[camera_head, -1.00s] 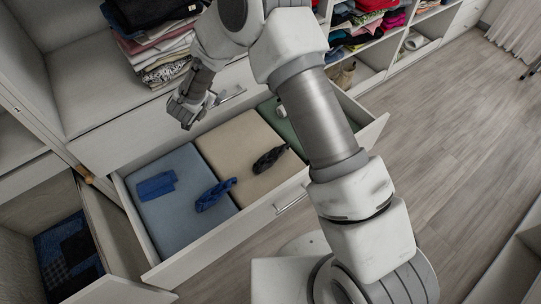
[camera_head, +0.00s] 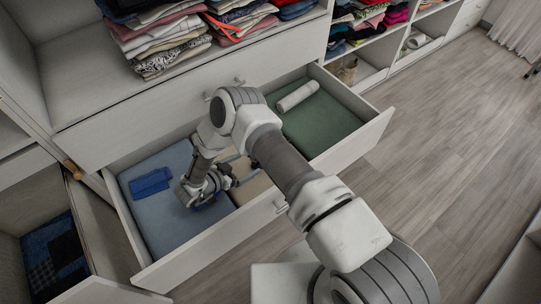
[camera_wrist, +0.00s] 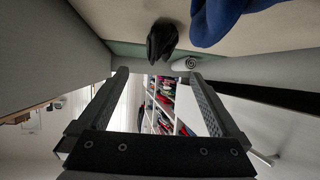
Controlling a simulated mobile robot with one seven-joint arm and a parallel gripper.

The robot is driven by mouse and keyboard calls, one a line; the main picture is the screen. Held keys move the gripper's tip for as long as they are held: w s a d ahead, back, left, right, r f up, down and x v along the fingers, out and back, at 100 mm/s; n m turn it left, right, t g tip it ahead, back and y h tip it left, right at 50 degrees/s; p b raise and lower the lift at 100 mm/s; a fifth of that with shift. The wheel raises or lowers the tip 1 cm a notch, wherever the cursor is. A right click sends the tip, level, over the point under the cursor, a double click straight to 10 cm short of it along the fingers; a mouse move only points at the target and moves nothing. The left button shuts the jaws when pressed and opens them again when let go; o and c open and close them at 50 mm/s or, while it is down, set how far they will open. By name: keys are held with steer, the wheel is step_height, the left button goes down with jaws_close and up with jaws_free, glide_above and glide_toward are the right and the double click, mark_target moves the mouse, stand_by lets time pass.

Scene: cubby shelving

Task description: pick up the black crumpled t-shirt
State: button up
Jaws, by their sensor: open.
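The black crumpled t-shirt (camera_wrist: 162,40) shows in the wrist view at the top, beyond and above the open fingertips in the picture. In the head view it is mostly hidden by my arm. My gripper (camera_wrist: 158,75) is open, with nothing between its two dark fingers. In the head view my gripper (camera_head: 232,172) is low over the drawer's middle, fingers towards the right. The t-shirt and the fingers look apart.
A blue crumpled garment (camera_wrist: 216,18) lies beside the black one. A folded blue cloth (camera_head: 151,183) lies on the drawer's blue section. A white roll (camera_head: 298,96) lies on the green section. The drawer's front wall (camera_head: 222,240) and sides surround this space.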

steer(key=b+x, duration=0.2)
steer(key=x, duration=0.5)
steer(key=shift+w+d+f, duration=0.2)
steer(key=shift+w+d, duration=0.05)
steer(key=shift+w, duration=0.05)
steer(key=b+x, duration=0.2)
steer(key=x, duration=0.2)
steer(key=shift+d+f, duration=0.2)
steer(key=shift+w+d, duration=0.2)
steer(key=shift+w, duration=0.05)
